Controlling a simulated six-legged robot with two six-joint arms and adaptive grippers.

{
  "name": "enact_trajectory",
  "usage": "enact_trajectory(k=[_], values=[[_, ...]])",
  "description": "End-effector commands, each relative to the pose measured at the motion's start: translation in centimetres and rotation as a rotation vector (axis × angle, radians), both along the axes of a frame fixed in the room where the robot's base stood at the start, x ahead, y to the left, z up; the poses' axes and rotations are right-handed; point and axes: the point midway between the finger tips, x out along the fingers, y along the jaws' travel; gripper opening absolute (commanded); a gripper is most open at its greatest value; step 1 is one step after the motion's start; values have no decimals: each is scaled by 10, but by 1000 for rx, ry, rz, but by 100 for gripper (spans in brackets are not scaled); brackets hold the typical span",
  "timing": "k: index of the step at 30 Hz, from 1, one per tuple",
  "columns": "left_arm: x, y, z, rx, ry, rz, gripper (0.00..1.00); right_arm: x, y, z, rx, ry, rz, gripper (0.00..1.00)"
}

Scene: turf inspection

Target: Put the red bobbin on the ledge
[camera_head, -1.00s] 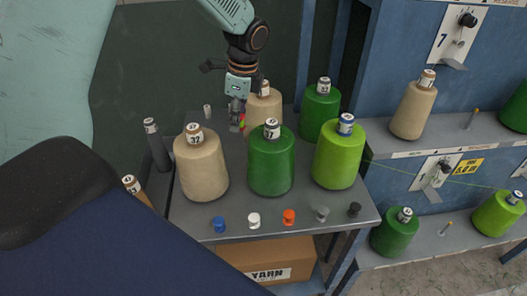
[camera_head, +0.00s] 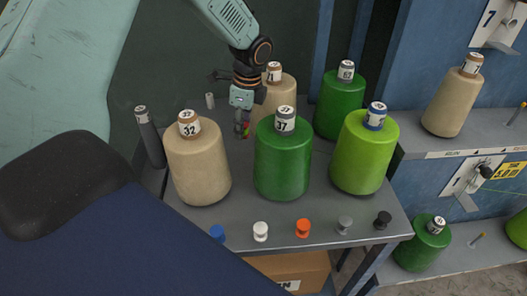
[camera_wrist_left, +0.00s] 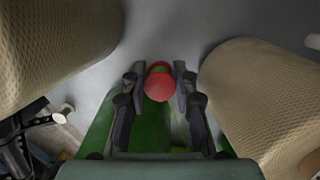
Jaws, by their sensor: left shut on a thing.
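My left gripper (camera_head: 242,129) hangs over the back part of the grey table (camera_head: 228,225), among the yarn cones. It is shut on a small red bobbin (camera_head: 246,130), which is largely hidden by the fingers in the head view. In the left wrist view the bobbin's round red end (camera_wrist_left: 158,88) shows between the two fingers (camera_wrist_left: 159,76). Grey shelves run along the blue frame at right, an upper one (camera_head: 425,145) and a lower one (camera_head: 390,275); I cannot tell which surface is the ledge. My right gripper is out of view.
Tan (camera_head: 198,170), dark green (camera_head: 282,165) and light green (camera_head: 362,158) cones stand close around the gripper, with another tan (camera_head: 280,95) and green cone (camera_head: 340,110) behind. Several small bobbins, one orange (camera_head: 303,228), line the table's front edge. A cardboard box (camera_head: 300,270) sits below.

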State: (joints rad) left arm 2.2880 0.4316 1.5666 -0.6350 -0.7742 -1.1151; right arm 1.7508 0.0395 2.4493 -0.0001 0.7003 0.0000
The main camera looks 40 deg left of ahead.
Motion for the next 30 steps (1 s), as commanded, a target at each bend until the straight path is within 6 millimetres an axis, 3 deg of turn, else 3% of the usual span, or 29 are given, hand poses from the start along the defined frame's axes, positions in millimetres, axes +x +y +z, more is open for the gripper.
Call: enact_trajectory(k=[6,14,19,29,30], values=[[-4,-1,-41,0,6,-1,7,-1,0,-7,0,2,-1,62],[-2,-1,-60,0,2,-1,7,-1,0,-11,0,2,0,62],[-2,0,-84,1,5,0,7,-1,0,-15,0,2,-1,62],[0,1,-89,-1,2,0,7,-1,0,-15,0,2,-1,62],[0,1,-89,-1,2,0,31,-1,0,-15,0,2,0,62]])
